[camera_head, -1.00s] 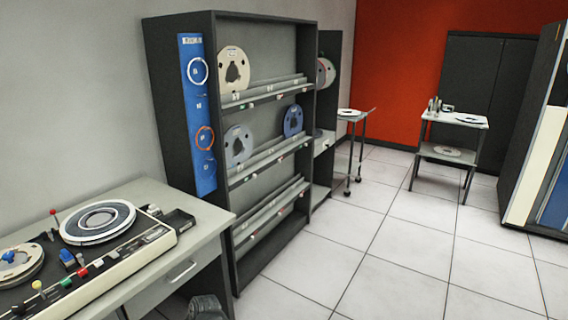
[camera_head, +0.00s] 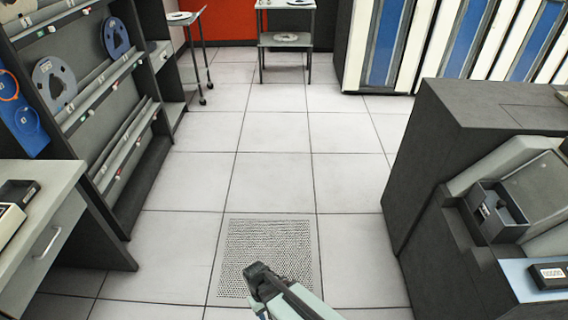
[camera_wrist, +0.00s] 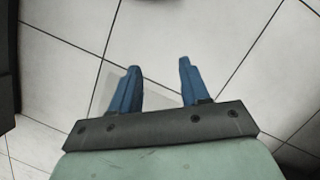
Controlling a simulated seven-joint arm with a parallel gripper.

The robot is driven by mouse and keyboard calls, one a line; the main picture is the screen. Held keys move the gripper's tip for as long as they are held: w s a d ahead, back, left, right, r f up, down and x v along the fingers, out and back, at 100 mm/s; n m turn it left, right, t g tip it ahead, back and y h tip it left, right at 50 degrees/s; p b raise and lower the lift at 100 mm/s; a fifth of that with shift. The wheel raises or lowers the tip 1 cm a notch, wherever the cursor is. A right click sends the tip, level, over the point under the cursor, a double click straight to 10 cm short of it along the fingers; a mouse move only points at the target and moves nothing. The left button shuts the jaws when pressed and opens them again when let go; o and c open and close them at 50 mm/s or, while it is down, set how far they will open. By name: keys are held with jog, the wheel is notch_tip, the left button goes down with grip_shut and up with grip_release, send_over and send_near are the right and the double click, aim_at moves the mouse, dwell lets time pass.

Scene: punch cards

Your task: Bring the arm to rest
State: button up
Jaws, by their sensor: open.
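In the wrist view my gripper (camera_wrist: 158,85) points at bare floor tiles. Its two blue fingers stand well apart with nothing between them. In the head view part of my arm (camera_head: 285,292) shows at the bottom middle, above a perforated floor panel (camera_head: 268,250). The fingers are not clearly visible there. My gripper touches nothing that I can see.
A desk (camera_head: 45,235) and a dark shelf rack (camera_head: 100,170) with tape reels stand at the left. A dark console (camera_head: 440,150) stands at the right. A small cart (camera_head: 285,42) is at the back. The tiled floor (camera_head: 275,133) between them is clear.

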jog(key=s+d+f+m+g, duration=0.1)
jog(key=s+d+f+m, duration=0.1)
jog(key=s+d, duration=0.2)
jog(key=s+d+f+m+g+y, duration=0.1)
jog(key=s+d, duration=0.3)
jog(key=d, duration=0.7)
jog(key=s+d+f+m+g+y, duration=0.1)
jog(key=s+d+f+m+g, duration=0.1)
jog(key=d, duration=0.5)
jog(key=shift+s+d+f+m, duration=0.4)
jog(key=shift+s+f+m, duration=0.2)
jog(key=shift+s+m, duration=0.4)
